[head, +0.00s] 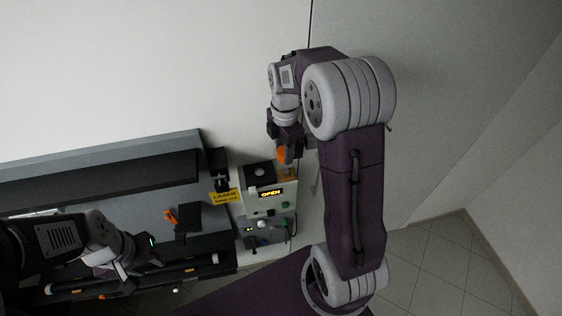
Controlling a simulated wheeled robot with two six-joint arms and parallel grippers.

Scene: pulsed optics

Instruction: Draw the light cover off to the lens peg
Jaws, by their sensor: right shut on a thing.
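My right gripper (287,150) points down beside the back of a small instrument box and is shut on a small orange piece (283,157), which looks like the light cover. The piece is mostly hidden by the fingers. It is close above an orange-brown part (287,174) at the box's back right corner; I cannot tell if they touch. I cannot make out the lens peg for certain. My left gripper (143,256) hangs low at the left, over the front of the bench; its fingertips are too dark to read.
The instrument box (268,191) shows a lit OPEN sign. A yellow LASER label (226,196) is left of it. A black block (188,222) with an orange tab (170,216) stands on the grey bench. A dark rail (190,263) runs along the front. A wall is behind.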

